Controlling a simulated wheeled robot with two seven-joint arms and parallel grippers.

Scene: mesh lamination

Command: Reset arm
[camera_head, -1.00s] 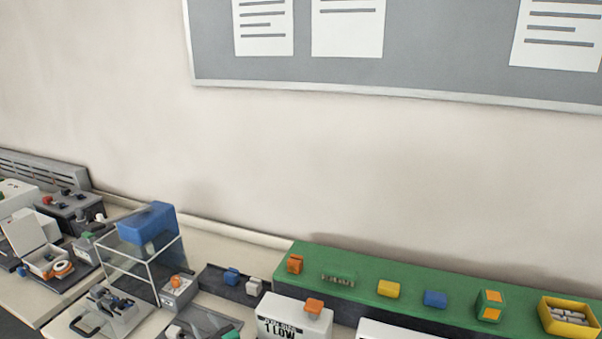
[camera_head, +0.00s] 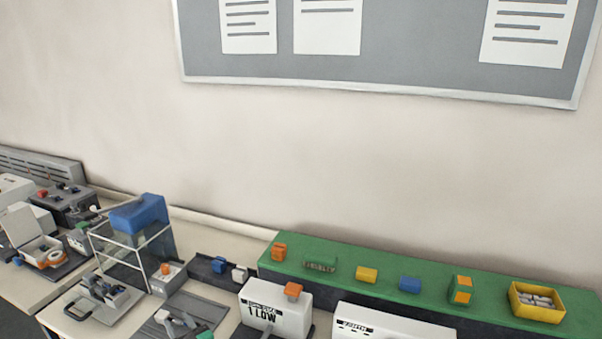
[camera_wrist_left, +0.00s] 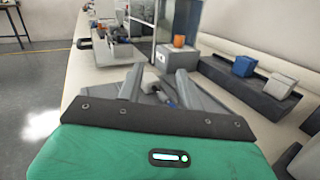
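My left gripper (camera_head: 174,319) is low in the head view, over the grey mat (camera_head: 215,309), and is partly cut off by the bottom edge. In the left wrist view its two grey fingers (camera_wrist_left: 158,80) stand apart in front of its green body. A small grey and blue item shows between the fingers, but I cannot tell whether they touch it. My right gripper is in neither view.
A clear box with a blue top (camera_head: 140,212) stands at left, behind a grey press (camera_head: 105,294). A white box with an orange block (camera_head: 293,290) is right of my left gripper. A green shelf (camera_head: 420,282) holds coloured blocks and a yellow bin (camera_head: 537,301).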

